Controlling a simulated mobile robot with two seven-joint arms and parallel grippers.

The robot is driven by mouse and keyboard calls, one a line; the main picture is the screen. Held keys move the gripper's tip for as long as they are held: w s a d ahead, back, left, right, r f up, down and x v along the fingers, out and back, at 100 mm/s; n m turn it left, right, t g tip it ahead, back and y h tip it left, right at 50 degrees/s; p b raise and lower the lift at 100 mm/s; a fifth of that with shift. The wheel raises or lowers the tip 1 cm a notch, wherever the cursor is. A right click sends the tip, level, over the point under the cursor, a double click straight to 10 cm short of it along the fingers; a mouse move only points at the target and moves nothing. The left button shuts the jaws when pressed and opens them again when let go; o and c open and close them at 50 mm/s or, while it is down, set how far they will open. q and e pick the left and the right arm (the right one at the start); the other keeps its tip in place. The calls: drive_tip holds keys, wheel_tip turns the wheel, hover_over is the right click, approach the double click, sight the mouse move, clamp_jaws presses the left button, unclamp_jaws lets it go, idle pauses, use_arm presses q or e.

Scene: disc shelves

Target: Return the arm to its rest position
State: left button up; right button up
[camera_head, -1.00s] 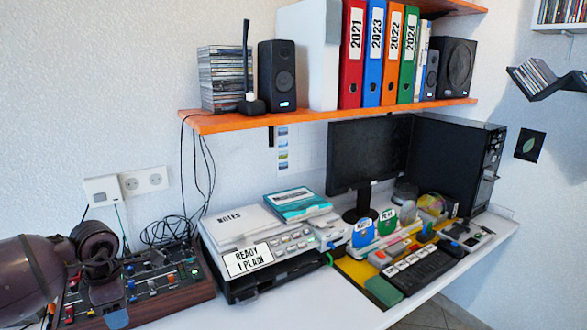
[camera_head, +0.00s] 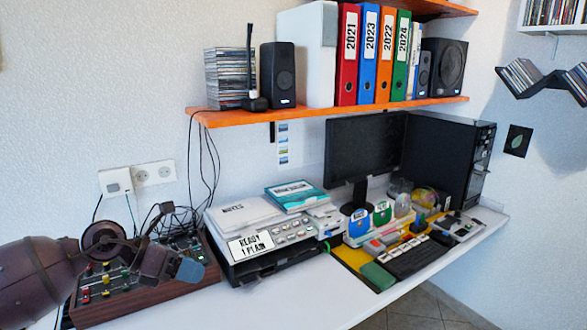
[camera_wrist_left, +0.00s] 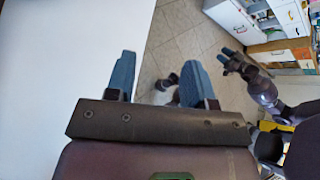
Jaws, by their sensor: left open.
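My left arm comes in from the left edge in the head view. Its gripper (camera_head: 178,240) is in front of and over the mixing console, with a blue fingertip pointing right. In the left wrist view my left gripper (camera_wrist_left: 157,80) has its two blue fingers apart, with nothing between them. Beneath them are the white desk edge and the tiled floor. Another dark arm, my right one, shows at the right of the left wrist view. Its gripper (camera_wrist_left: 228,58) is small there, and I cannot tell its opening.
The mixing console (camera_head: 140,300) lies close under my left arm. A printer (camera_head: 262,250) stands right of it, then the monitor (camera_head: 365,150) and computer tower (camera_head: 445,155). The orange shelf (camera_head: 330,111) hangs above. The desk front (camera_head: 300,300) is clear.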

use_arm(q)
drive_tip(key=d+r+n+t+h, duration=0.4)
drive_tip(key=d+n+h, duration=0.1)
drive_tip(key=n+h, duration=0.15)
drive_tip(key=s+a+f+n+t+y, duration=0.4)
drive_tip(key=f+n+y, duration=0.3)
drive_tip(key=n, duration=0.7)
drive_tip(key=s+a+f+n+t+y, duration=0.3)
drive_tip(key=s+f+n+t+y, duration=0.15)
drive_tip(key=f+n, duration=0.75)
drive_tip(key=s+a+f+n+g+y, duration=0.2)
drive_tip(key=s+f+n, duration=0.3)
drive_tip(key=s, duration=0.6)
drive_tip(key=s+a+f+n+g+y, duration=0.2)
drive_tip(key=s+f+n, duration=0.3)
drive_tip(key=s+f, duration=0.4)
drive_tip(key=shift+s+a+g+y, duration=0.25)
drive_tip(key=shift+s+g+y, duration=0.45)
drive_tip(key=shift+s, duration=0.25)
